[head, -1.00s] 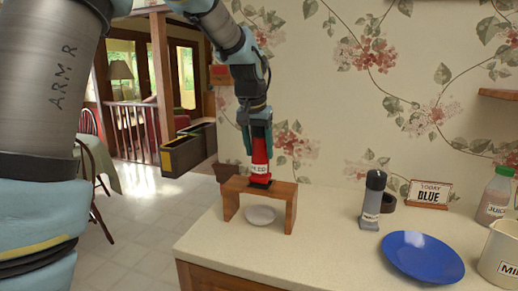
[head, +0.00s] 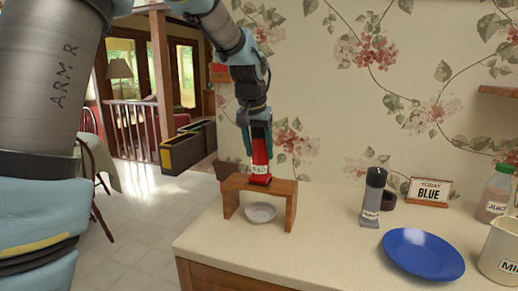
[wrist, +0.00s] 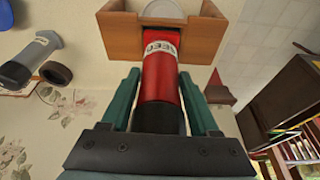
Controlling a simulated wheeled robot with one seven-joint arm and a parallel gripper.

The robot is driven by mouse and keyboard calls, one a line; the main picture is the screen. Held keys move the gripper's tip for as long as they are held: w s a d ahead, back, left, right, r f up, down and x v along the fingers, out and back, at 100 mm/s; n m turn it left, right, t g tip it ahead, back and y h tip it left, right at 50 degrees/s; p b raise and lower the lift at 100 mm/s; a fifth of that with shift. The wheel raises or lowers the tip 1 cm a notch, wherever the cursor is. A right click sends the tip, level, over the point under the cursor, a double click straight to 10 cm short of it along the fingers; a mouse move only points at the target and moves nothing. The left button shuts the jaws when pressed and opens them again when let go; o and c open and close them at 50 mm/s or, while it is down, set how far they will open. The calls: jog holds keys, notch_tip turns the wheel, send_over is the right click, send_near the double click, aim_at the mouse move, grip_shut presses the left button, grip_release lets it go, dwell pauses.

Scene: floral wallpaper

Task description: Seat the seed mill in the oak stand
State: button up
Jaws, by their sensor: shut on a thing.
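A grey mill (head: 373,198) with a dark ring (head: 388,200) behind it, a blue plate (head: 423,254), a sign reading "TODAY BLUE" (head: 429,191), a juice bottle (head: 495,194) and a cream jug (head: 500,250) stand to the right. The counter between stand and grey mill is clear.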

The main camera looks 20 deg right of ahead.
jog(key=shift+f+b, duration=0.4)
jog(key=shift+f, duration=0.35)
jog(key=o, duration=1.5)
jog(key=b+v, duration=0.1)
jog(key=v, duration=1)
jog(key=shift+w+b, duration=0.1)
jog(key=shift+b, duration=0.3)
